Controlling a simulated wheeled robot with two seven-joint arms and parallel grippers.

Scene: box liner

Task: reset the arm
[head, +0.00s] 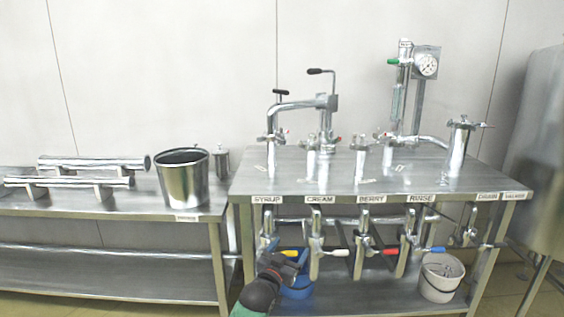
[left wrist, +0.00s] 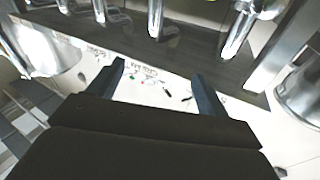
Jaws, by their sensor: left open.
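My left gripper (head: 284,262) comes in from the bottom of the head view, in front of the lower part of the right-hand steel table (head: 335,176). It is in front of a blue bucket (head: 300,290) and partly hides it. In the left wrist view the two dark fingers of my left gripper (left wrist: 162,82) stand apart with nothing held between them. Beyond them is a pale surface with small marks that I cannot make out. My right gripper is in neither view.
Valves with coloured handles (head: 338,253) hang under the table's front edge, close to my left gripper. A white bucket (head: 440,280) stands on the lower shelf. A steel pot (head: 183,180) and pipes (head: 95,163) rest on the left table. A large tank (head: 545,150) stands right.

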